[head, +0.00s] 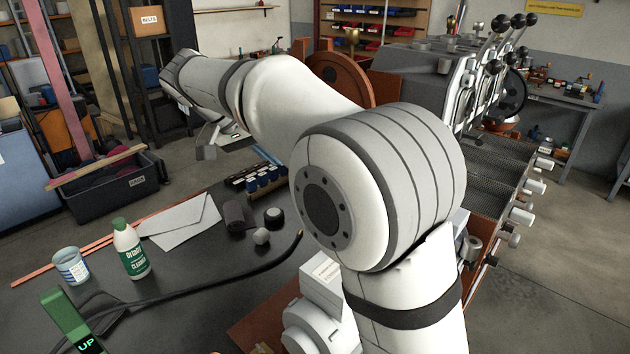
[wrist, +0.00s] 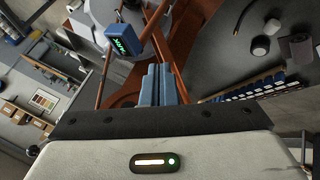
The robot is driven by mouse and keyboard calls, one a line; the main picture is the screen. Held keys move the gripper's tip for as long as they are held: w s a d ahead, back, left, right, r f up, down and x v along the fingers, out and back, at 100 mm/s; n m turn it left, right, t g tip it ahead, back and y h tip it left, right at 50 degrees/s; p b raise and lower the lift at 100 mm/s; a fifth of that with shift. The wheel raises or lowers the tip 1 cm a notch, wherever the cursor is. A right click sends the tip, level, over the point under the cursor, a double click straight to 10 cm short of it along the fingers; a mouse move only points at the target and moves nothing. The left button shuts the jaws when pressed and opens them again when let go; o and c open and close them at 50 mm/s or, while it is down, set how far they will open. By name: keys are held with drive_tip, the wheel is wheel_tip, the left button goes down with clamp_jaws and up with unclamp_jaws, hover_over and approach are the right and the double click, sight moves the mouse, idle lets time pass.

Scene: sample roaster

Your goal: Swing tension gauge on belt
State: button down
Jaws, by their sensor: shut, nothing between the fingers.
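In the wrist view, a small blue box (wrist: 122,38) with lit green lettering, likely the tension gauge, sits near the top, just above and left of my gripper (wrist: 158,70). The lettering is too small and tilted to read surely. My blue-grey fingers are shut together and empty, apart from the box. Reddish-brown strips (wrist: 158,18) run near the box; I cannot tell which is belt and which is frame. In the head view, a reddish-brown wheel (head: 338,72) stands behind my arm. My arm hides the gauge there, and the fingertips cannot be made out.
The dark bench holds a white-and-green cleaner bottle (head: 130,250), a tin (head: 71,266), an envelope (head: 180,220), a black hose (head: 230,272) and a green device marked UP (head: 75,322). The lever-topped machine (head: 440,85) stands at right. Open floor (head: 560,260) shows at lower right.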

drive_tip(key=shift+f, duration=0.1)
drive_tip(key=w+d+f+p, duration=0.2)
drive_tip(key=d+f, duration=0.6)
drive_tip(key=d, duration=0.1)
drive_tip(key=shift+d, duration=0.15)
